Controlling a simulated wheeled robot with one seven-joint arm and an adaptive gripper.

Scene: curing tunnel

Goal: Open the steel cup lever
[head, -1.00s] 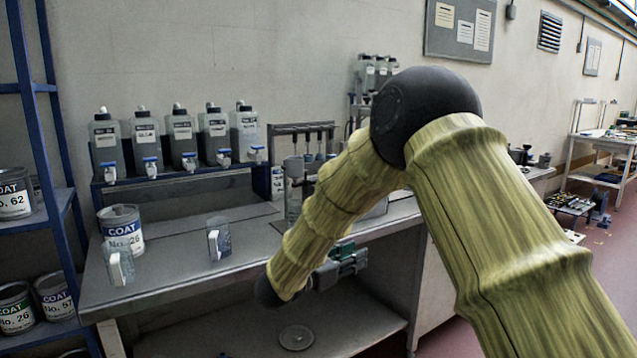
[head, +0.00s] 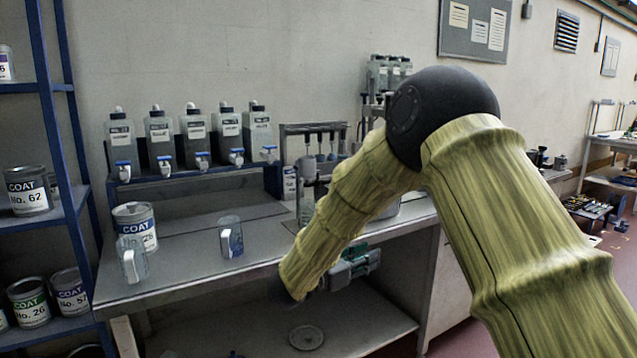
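Several grey bottles stand in a row on a blue rack at the back of the bench, each with a white tap and blue lever. The far-left bottle (head: 121,145), the middle bottle (head: 195,138) and the far-right bottle (head: 257,132) carry white labels too small to read. I cannot tell which one is the steel one. My gripper (head: 352,266) is low by the bench front, right of the cups and apart from the taps. My arm partly hides it.
The bench (head: 190,272) has free room between the cups and the rack. A COAT can (head: 136,224) stands behind the left cup. A blue shelf (head: 60,215) with paint cans is at the left. A round disc (head: 306,337) lies on the lower shelf.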

